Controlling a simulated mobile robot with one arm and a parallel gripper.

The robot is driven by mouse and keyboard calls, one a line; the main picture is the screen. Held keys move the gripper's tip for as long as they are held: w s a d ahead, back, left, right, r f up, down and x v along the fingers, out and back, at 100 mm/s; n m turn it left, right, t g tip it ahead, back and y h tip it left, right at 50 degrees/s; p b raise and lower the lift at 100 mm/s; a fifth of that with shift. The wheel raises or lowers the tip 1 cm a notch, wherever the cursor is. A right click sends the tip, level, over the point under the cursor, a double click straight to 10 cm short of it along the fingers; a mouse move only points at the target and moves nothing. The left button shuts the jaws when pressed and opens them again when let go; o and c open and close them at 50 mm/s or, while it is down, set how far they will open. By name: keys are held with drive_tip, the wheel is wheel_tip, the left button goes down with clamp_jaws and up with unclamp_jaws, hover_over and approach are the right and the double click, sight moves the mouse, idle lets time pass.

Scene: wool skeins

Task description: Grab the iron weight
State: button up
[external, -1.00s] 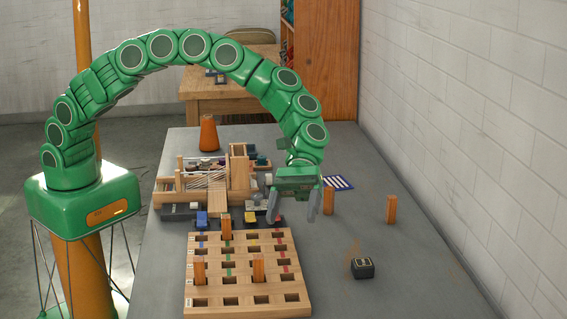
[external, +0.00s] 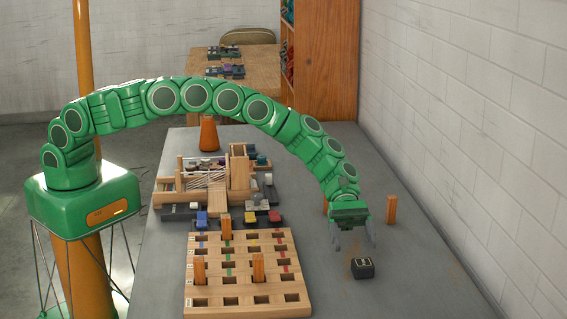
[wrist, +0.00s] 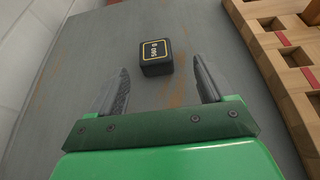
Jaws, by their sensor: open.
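The iron weight (external: 362,268) is a small black block with a yellow-framed label, lying on the grey table at the right in the external view. In the wrist view the weight (wrist: 156,57) reads "500 g" and lies ahead of the fingertips, roughly between their lines. My gripper (external: 355,249) is open and empty, above the table just behind the weight in the external view. Its two fingers (wrist: 164,80) are spread wide in the wrist view and do not touch the weight.
A wooden board (external: 209,270) with square slots and several upright orange blocks stands left of the weight. An orange block (external: 391,209) stands behind it to the right. A wooden loom-like frame (external: 168,184) is farther back. The table around the weight is clear.

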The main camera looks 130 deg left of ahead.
sight(363, 261)
drive_tip(key=shift+w+a+x, duration=0.1)
drive_tip(key=shift+a+x, duration=0.05)
drive_tip(key=shift+x, duration=1.65)
drive_tip(key=shift+w+a+x, duration=0.1)
drive_tip(key=shift+a+x, duration=0.1)
drive_tip(key=shift+x, duration=1.65)
drive_tip(key=shift+f, duration=0.2)
drive_tip(key=shift+c, duration=0.3)
clamp_jaws()
